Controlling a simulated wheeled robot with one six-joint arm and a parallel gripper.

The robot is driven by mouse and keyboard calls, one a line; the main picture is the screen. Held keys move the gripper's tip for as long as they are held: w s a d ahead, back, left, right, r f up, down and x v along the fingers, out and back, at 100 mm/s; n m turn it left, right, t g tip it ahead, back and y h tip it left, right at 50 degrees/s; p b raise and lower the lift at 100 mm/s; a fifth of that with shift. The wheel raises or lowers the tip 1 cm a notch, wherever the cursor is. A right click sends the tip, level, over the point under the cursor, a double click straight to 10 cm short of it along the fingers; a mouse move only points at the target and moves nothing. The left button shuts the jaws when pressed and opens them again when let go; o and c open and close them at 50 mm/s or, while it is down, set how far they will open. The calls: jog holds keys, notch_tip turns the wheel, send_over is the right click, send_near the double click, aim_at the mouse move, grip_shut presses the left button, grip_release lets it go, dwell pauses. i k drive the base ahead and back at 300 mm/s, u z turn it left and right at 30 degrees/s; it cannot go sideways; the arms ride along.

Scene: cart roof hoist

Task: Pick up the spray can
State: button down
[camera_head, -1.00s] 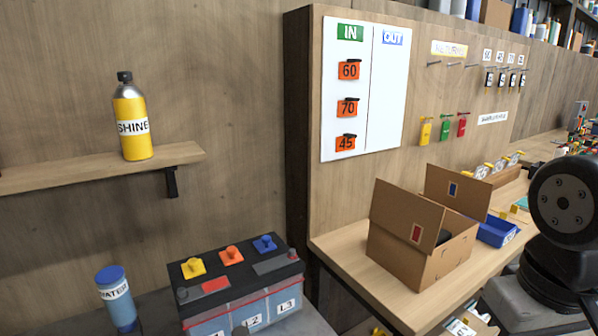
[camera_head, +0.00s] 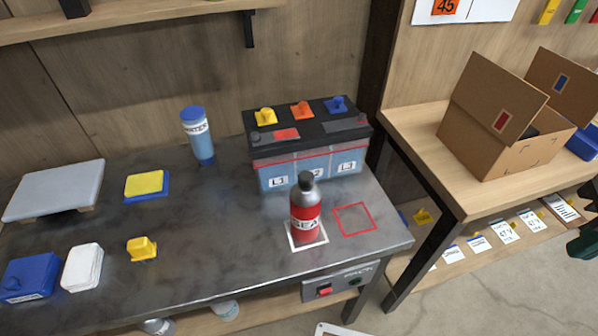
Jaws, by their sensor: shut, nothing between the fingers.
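A red spray can (camera_head: 306,212) with a dark grey cap and a white label, of which "SEA" can be read, stands upright on the metal bench. Its base is inside a white outlined square (camera_head: 322,240). A red outlined square (camera_head: 355,219) just to its right is empty. The yellow "SHINE" can seen earlier on the wall shelf is outside the present view.
A battery (camera_head: 308,150) with coloured caps stands close behind the red can. A blue-capped water bottle (camera_head: 198,138) is further left. Yellow, blue and white items lie on the bench's left. An open cardboard box (camera_head: 500,125) sits on the right-hand wooden table.

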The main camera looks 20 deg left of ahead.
aim_at(305, 204)
jog(key=z, duration=0.7)
jog(key=k, duration=1.2)
jog(key=u, duration=1.15)
